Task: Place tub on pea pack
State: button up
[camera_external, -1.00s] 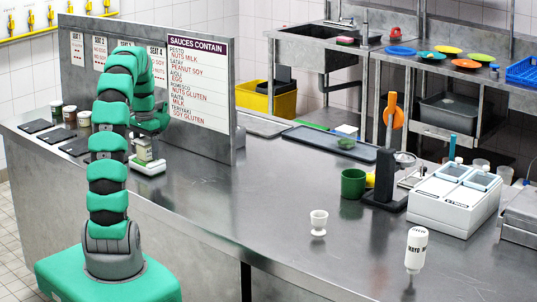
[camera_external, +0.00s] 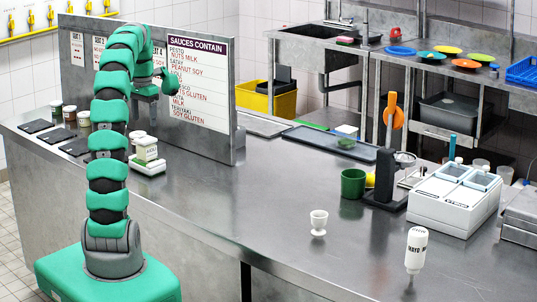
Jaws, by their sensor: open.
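A small white tub (camera_external: 146,150) with a pale lid and a dark-printed label stands upright on the counter's left part. It appears to rest on a flat white and green pack (camera_external: 149,168), which I take to be the pea pack. My gripper (camera_external: 160,88) is above the tub, in front of the menu board, open and apart from it. Its jaws look empty, though part of them is hidden by my arm.
Several small jars (camera_external: 70,113) and dark pads (camera_external: 36,126) line the counter's left edge. The menu board (camera_external: 200,80) stands behind. The middle counter is clear.

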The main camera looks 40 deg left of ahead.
jog(key=w+d+r+t+y, duration=0.1)
jog(key=w+d+r+t, duration=0.3)
jog(key=d+r, duration=0.55)
jog(key=w+d+r+t+y, duration=0.2)
jog(key=w+d+r+t, duration=0.25)
jog(key=d+r, duration=0.55)
jog(key=s+d+r+t+h, duration=0.1)
jog(key=s+d+r+t, duration=0.2)
jog(key=d+r, duration=0.5)
jog(key=s+d+r+t+h, duration=0.2)
jog(key=d+r, duration=0.5)
jog(key=r, duration=0.5)
jog(key=shift+s+d+t, duration=0.35)
jog(key=shift+s+t, duration=0.25)
jog(key=shift+t, duration=0.35)
